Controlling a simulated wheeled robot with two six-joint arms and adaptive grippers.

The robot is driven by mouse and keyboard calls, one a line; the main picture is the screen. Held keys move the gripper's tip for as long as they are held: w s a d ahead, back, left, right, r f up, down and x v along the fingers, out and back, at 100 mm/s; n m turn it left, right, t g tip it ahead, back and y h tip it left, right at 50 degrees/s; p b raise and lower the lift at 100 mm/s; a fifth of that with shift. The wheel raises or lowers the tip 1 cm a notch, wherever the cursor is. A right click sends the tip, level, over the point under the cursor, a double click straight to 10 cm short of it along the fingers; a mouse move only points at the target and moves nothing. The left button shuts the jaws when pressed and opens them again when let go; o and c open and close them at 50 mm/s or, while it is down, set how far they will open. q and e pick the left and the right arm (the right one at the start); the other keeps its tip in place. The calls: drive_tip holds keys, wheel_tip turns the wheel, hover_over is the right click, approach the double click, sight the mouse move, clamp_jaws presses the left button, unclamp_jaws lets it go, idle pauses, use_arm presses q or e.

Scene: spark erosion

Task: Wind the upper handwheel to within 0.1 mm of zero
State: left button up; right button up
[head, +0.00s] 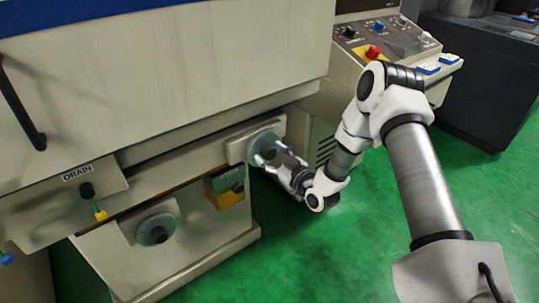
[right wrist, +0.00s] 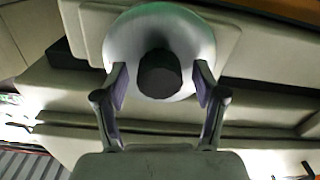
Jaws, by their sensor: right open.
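The upper handwheel (head: 260,137) is a grey-green disc on a pale plate on the machine's front. In the right wrist view the handwheel (right wrist: 132,40) faces me, with a dark round hub (right wrist: 160,74) at its middle. My right gripper (head: 271,158) is open at the wheel. In the right wrist view its two fingers (right wrist: 161,78) stand on either side of the hub, with a visible gap to it on both sides. Whether the fingertips touch the wheel's face, I cannot tell. No scale reading can be made out. My left gripper is not in view.
A lower handwheel (head: 155,230) sits below left. A drain valve (head: 87,190) is at the left. A control panel with a red button (head: 373,53) is at upper right. Green floor (head: 300,255) is clear.

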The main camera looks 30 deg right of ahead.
drive_tip(key=shift+w, duration=0.15)
drive_tip(key=shift+c, duration=0.3)
drive_tip(key=c, duration=1.1)
drive_tip(key=shift+m, duration=0.3)
drive_tip(key=shift+r+m+b, duration=0.1)
drive_tip(key=shift+m+b, duration=0.25)
drive_tip(key=shift+m, duration=0.15)
drive_tip(key=o, duration=1.2)
drive_tip(key=shift+c, duration=0.2)
